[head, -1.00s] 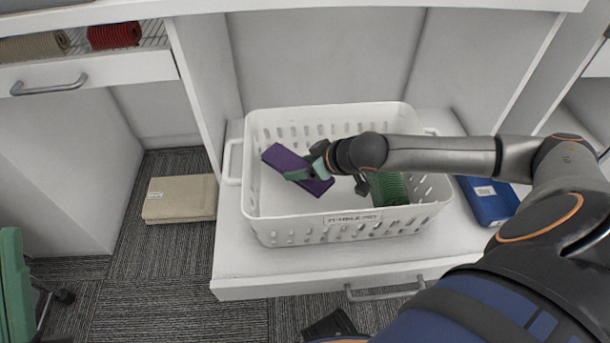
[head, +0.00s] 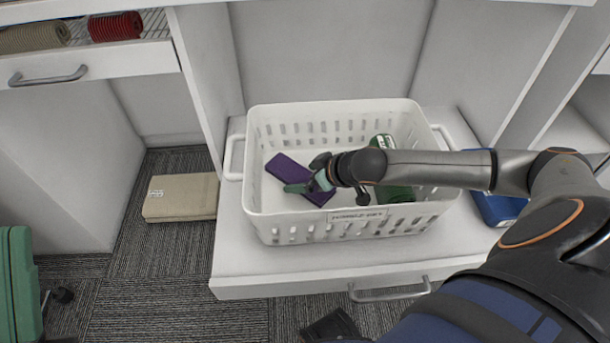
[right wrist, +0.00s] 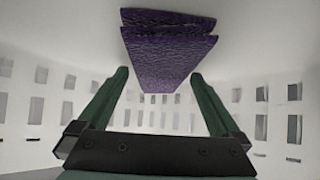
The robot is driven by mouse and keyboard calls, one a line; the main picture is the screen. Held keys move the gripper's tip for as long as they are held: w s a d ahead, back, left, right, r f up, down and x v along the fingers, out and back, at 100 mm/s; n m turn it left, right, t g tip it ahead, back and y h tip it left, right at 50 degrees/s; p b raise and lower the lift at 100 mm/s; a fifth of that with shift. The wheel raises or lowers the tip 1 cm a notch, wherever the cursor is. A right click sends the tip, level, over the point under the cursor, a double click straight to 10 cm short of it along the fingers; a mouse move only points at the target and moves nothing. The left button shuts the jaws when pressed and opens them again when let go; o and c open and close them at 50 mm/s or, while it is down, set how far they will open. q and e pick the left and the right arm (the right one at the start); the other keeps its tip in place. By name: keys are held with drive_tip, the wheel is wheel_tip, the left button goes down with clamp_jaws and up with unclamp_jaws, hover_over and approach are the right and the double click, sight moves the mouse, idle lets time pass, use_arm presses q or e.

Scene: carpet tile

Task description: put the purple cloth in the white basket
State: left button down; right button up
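The purple cloth (head: 290,167) is a folded slab inside the white basket (head: 262,205), on its left side, and looks to be resting low in it. My right gripper (head: 308,186) reaches into the basket from the right, with its green fingers at the cloth. In the right wrist view, the purple cloth (right wrist: 165,50) lies ahead of and partly between the spread fingers of my right gripper (right wrist: 159,75), with a small gap on either side. My right gripper is open. My left gripper cannot be made out.
A green rolled cloth (head: 395,194) is in the basket's right part, partly hidden by my arm. A blue folded item (head: 500,208) lies right of the basket on the white shelf (head: 240,265). A beige folded cloth (head: 180,197) lies on the carpet. Rolled cloths (head: 115,27) sit upper left.

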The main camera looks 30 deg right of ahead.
drive_tip(key=shift+s+d+r+p, duration=0.1)
drive_tip(key=shift+s+r+p, duration=0.1)
drive_tip(key=shift+r+p, duration=0.2)
drive_tip(key=p+v, duration=0.1)
drive_tip(key=v, duration=0.5)
drive_tip(key=shift+s+r+p, duration=0.25)
drive_tip(key=shift+s+p, duration=0.05)
drive_tip(key=shift+p, duration=0.05)
